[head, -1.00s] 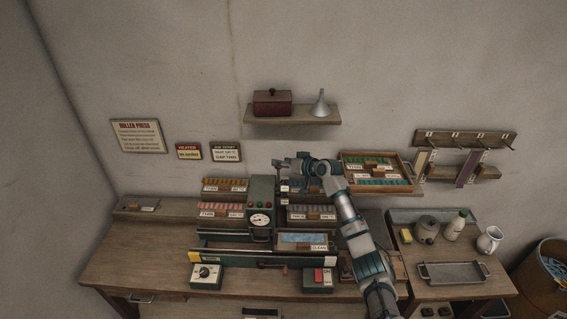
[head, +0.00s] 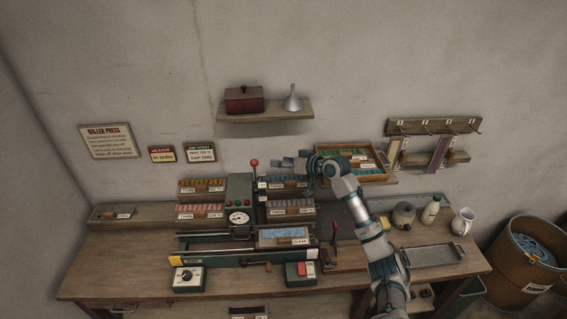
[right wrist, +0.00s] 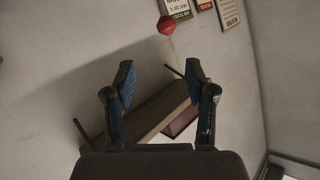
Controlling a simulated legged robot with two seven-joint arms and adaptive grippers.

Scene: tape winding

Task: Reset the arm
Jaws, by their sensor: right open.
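My right arm reaches up from the lower right of the head view, over the bench. Its gripper (head: 285,163) is at the upper end, just right of a lever with a red knob (head: 254,163) on the press. In the right wrist view the two fingers of the gripper (right wrist: 160,85) stand apart with nothing between them. The red knob (right wrist: 166,25) shows beyond the fingertips, near the top, clear of both fingers. My left gripper is in neither view.
The green press (head: 240,215) stands on the wooden bench (head: 120,260) among sample racks. A tray of green pieces (head: 350,165) is beside my forearm. A wall shelf (head: 265,116) holds a red box and funnel. A bin (head: 525,262) stands at right.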

